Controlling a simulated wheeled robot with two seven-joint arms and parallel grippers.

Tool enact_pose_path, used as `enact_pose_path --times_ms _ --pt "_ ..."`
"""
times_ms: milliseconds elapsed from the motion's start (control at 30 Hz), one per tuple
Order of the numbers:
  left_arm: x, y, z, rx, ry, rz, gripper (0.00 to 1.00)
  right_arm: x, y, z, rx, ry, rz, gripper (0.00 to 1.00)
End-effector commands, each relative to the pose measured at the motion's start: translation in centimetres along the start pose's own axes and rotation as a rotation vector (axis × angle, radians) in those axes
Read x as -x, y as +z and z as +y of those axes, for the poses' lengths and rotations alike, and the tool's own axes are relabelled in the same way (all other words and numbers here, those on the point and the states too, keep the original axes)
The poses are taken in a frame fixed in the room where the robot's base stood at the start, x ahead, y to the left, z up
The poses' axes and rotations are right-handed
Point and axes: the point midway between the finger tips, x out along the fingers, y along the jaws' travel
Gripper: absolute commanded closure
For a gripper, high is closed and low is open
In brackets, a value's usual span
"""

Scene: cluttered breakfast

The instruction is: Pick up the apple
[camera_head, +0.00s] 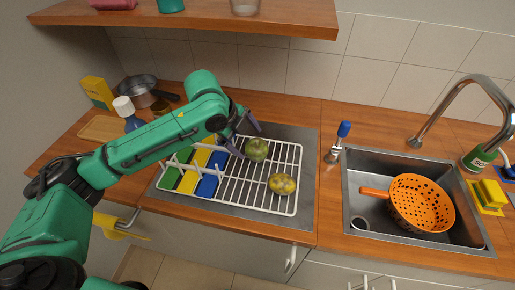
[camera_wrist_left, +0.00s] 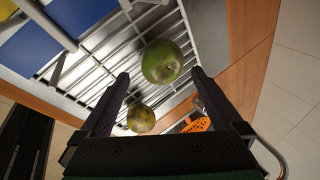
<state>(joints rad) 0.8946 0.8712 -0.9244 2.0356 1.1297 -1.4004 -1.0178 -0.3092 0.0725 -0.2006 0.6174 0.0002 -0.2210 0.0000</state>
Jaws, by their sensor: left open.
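A round green apple (camera_head: 256,149) rests on a white wire rack (camera_head: 240,190) on the counter. It also shows in the left wrist view (camera_wrist_left: 162,61), ahead of and roughly between the fingertips. A yellow-green mottled fruit (camera_head: 282,184) lies on the same rack, nearer the front; it also shows in the left wrist view (camera_wrist_left: 141,118), lower between the fingers. My left gripper (camera_head: 246,134) is open and empty, just up and left of the apple in the head view. Its fingers (camera_wrist_left: 159,74) are spread in the wrist view; I cannot tell whether they touch the apple. My right gripper is not in view.
Green, yellow and blue boards (camera_head: 208,183) stand in the rack's left part. To the right is a sink (camera_head: 365,165) with an orange colander (camera_head: 422,203) and a tall faucet (camera_head: 460,95). A shelf (camera_head: 200,18) overhangs the back.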

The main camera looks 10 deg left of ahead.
Motion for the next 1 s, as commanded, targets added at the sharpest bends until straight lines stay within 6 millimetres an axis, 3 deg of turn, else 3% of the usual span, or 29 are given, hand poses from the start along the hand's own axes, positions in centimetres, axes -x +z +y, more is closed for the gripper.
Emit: enact_pose_path --times_ms 300,533,567,767,1000 --pt "-5.1 0.0 -0.1 0.001 0.000 0.001 0.00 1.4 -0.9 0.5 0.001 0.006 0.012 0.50" --pt "-5.7 0.0 0.0 -0.001 -0.001 0.000 0.00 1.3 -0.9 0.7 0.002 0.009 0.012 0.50" --pt "-5.7 0.0 0.0 -0.001 -0.001 0.000 0.08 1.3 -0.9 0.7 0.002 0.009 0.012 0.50" --pt "-5.6 0.0 0.0 0.000 -0.002 0.000 0.84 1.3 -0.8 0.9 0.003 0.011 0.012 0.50" --pt "-5.5 0.0 -0.1 0.000 -0.003 -0.001 0.84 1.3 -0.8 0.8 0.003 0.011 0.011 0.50"
